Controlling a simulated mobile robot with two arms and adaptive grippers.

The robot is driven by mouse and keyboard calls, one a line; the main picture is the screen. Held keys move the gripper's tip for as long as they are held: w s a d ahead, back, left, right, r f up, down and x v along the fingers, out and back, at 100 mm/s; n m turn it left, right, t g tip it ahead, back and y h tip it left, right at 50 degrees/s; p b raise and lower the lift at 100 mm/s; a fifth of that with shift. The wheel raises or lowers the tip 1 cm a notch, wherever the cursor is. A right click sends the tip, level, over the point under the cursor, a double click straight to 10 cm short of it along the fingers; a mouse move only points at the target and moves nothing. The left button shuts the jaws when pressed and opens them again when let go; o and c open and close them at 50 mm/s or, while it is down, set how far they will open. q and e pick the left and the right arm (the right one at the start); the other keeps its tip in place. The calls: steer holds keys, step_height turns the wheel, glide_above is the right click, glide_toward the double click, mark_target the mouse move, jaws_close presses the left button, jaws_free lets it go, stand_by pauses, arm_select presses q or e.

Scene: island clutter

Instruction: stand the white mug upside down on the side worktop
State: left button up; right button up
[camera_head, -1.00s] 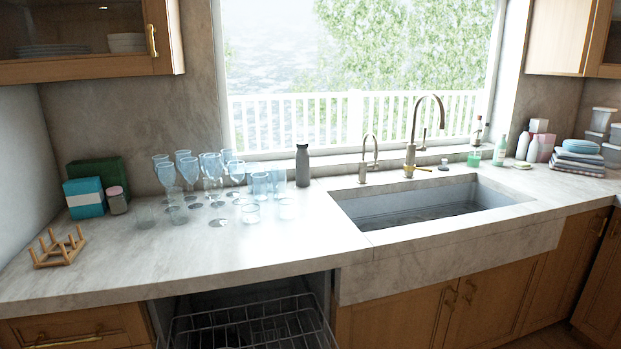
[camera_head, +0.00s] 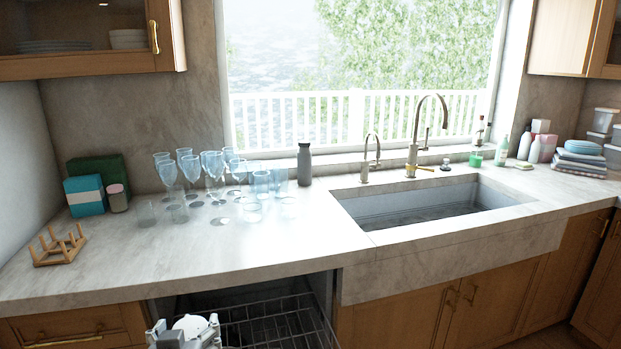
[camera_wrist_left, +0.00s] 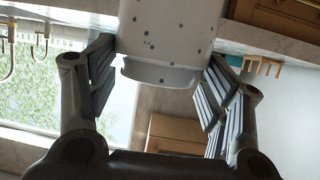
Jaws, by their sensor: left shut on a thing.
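My left gripper (camera_head: 185,335) shows at the bottom left of the head view, over the open dishwasher rack and below the worktop's front edge. It is shut on the white mug (camera_head: 190,323), which is largely hidden there by the fingers and the frame edge. In the left wrist view the mug (camera_wrist_left: 170,30) is white with dark speckles, between the two finger pads of the gripper (camera_wrist_left: 160,75). A narrower ring-like end faces the palm; the other end is cut off by the frame. My right gripper is not in view.
The stone worktop (camera_head: 250,245) has free room at its front left. Several glasses (camera_head: 215,170) stand behind. A wooden rack (camera_head: 58,246) and a blue-white box (camera_head: 84,196) are at left; the sink (camera_head: 430,205) is at right. The wire dishwasher rack (camera_head: 280,325) is below.

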arm_select(q)
steer(key=r, duration=0.2)
steer(key=d+r+m+h, duration=0.1)
steer(key=r, duration=0.2)
steer(key=d+r+m+h, duration=0.1)
steer(key=r, duration=0.2)
steer(key=shift+s+d+r, duration=0.15)
steer(key=shift+s+d, duration=0.05)
steer(key=shift+s, duration=0.05)
steer(key=shift+s+d+r+h, duration=0.15)
steer(key=shift+r+h, duration=0.25)
